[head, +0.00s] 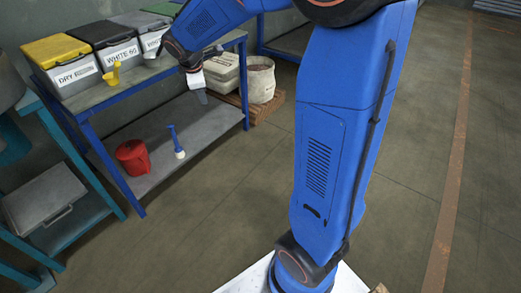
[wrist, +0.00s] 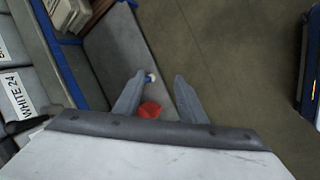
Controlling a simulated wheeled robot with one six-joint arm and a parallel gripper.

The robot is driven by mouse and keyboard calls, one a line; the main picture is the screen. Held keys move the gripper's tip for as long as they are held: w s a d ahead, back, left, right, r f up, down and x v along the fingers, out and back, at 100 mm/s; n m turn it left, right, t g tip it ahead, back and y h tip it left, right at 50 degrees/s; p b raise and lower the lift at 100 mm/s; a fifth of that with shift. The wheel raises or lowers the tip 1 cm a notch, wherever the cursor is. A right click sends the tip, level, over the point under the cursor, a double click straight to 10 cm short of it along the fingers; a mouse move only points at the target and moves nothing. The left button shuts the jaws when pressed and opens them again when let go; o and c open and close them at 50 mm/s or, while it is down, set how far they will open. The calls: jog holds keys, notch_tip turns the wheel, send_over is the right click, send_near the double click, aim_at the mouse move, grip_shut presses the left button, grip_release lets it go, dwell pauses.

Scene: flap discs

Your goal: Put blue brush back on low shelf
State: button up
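The blue brush (head: 174,136) has a slim blue handle and a white head. It stands head down, slightly tilted, on the grey low shelf (head: 205,130) of the blue bench. In the wrist view the brush (wrist: 150,77) shows small between the fingers, well below them. My gripper (head: 202,97) is above and right of the brush in the head view, beside the bench's front edge. The wrist view shows my gripper (wrist: 159,98) with its two grey fingers apart and nothing held between them.
Labelled bins (head: 62,65) and a yellow scoop (head: 112,75) are on the bench top. The floor in front is clear.

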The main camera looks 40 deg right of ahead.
jog(key=s+d+r+m+y, duration=0.15)
jog(key=s+m, duration=0.25)
jog(key=s, duration=0.6)
jog(key=s+a+r+m, duration=0.1)
jog(key=s+r+m, duration=0.25)
jog(key=s, duration=0.75)
jog(key=s+f+m, duration=0.1)
jog(key=s+m, duration=0.2)
jog(key=s, duration=0.5)
jog(key=s+a+f+m+y, duration=0.1)
jog(key=s+f+m, duration=0.1)
jog(key=s, duration=0.6)
jog(key=shift+a+f+m, duration=0.2)
jog(key=shift+f+m, duration=0.05)
jog(key=shift+m, duration=0.5)
jog(key=shift+s, duration=0.1)
